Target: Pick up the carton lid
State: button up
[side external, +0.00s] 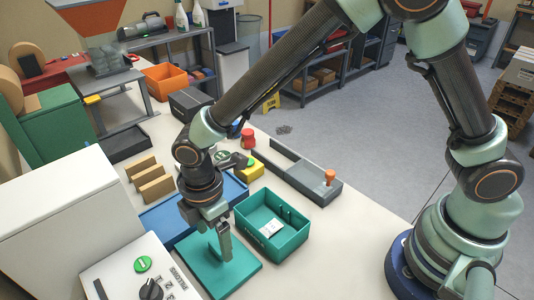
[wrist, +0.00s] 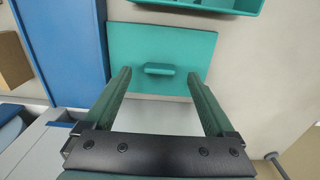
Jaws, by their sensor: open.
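The carton lid (side external: 245,277) is a flat teal plate lying on the table, to the front left of the teal carton. In the wrist view the lid (wrist: 125,45) shows a small raised bar handle (wrist: 160,69) near its middle. In the wrist view the fingers of my gripper (wrist: 159,75) are open, one on each side of the handle with space between. I cannot tell the exact height of the fingertips above the lid.
The open teal carton (side external: 300,240) holds a white item (side external: 270,227). A blue tray (side external: 160,222) lies behind the lid. A white box with a dial panel (side external: 125,265) stands at the left. A grey fixture with an orange knob (side external: 329,177) is farther back.

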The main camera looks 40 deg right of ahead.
aim_at(215, 248)
notch_tip(215, 248, down, 3)
jog(key=shift+a+f, duration=0.1)
jog(key=c, duration=1.4)
